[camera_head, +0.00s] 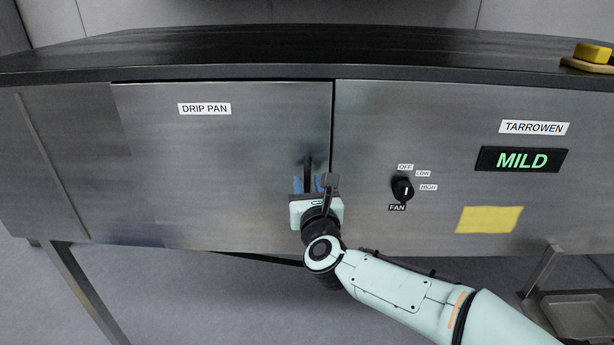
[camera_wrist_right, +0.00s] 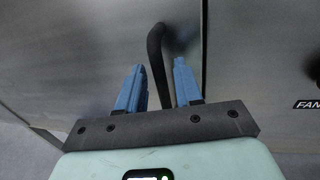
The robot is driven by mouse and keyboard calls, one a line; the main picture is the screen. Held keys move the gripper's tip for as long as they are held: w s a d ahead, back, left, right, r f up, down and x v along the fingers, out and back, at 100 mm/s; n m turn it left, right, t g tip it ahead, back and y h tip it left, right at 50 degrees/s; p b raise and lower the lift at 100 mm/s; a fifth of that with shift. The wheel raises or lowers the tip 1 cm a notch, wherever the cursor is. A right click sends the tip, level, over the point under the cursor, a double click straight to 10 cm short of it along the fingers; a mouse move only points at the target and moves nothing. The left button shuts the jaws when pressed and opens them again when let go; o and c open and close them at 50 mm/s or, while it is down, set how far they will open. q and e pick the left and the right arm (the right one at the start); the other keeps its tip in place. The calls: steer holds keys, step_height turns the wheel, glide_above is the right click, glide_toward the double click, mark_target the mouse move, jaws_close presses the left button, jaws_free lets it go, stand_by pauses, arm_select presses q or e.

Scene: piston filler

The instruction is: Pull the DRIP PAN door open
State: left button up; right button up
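The DRIP PAN door (camera_head: 220,140) is a grey metal panel with a white label (camera_head: 204,109). It looks shut, flush with the panel to its right. Its dark bar handle (camera_head: 308,162) is near the right edge. My right gripper (camera_head: 308,184) is at the handle, with its blue fingers on either side of it. In the right wrist view the dark handle (camera_wrist_right: 157,62) runs between the two blue fingers (camera_wrist_right: 158,82), with visible gaps, so the gripper is open around it. The handle's lower part is hidden by the gripper. My left gripper is not in view.
Right of the door are a black FAN knob (camera_head: 402,189), a green MILD display (camera_head: 521,160) and a yellow note (camera_head: 489,220). A dark worktop (camera_head: 300,50) overhangs above. A yellow block (camera_head: 592,53) sits at its right end.

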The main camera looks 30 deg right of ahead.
steer(key=shift+x, duration=0.9)
steer(key=shift+s, duration=0.1)
jaws_close()
